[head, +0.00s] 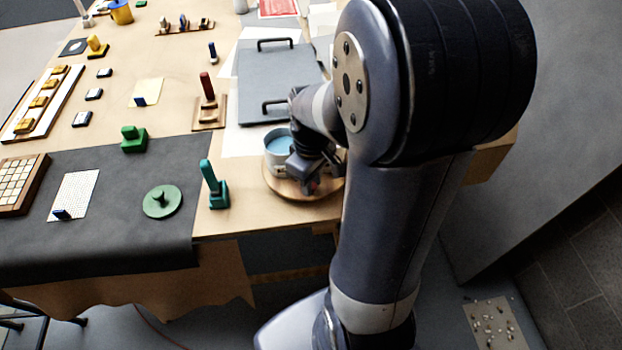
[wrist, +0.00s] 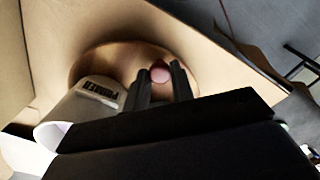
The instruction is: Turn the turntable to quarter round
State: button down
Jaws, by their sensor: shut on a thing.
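The turntable (head: 322,194) is a round wooden disc near the table's front right corner, partly hidden by my arm. It also shows in the wrist view (wrist: 95,62) as a brown disc. A pale tub with blue contents (head: 277,147) stands on it; in the wrist view the tub (wrist: 82,100) bears a dark label, too blurred to read. My gripper (head: 309,187) is low over the turntable, beside the tub. In the wrist view its fingers (wrist: 163,80) are shut on a small reddish knob (wrist: 160,72) at the disc. The knob's lower part is hidden.
A grey board with two black handles (head: 265,75) lies behind the turntable. A teal stamp-like tool (head: 214,186) and a red-handled block (head: 208,105) stand to the left. A green disc (head: 162,202) lies on the dark mat (head: 110,240). The table's front edge is close.

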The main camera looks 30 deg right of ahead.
jog(key=c, duration=1.2)
grip_release()
notch_tip(320, 180, up, 11)
jog(key=shift+f, duration=0.1)
notch_tip(320, 180, down, 11)
jog(key=shift+r, duration=0.2)
jog(key=shift+a+f, duration=0.1)
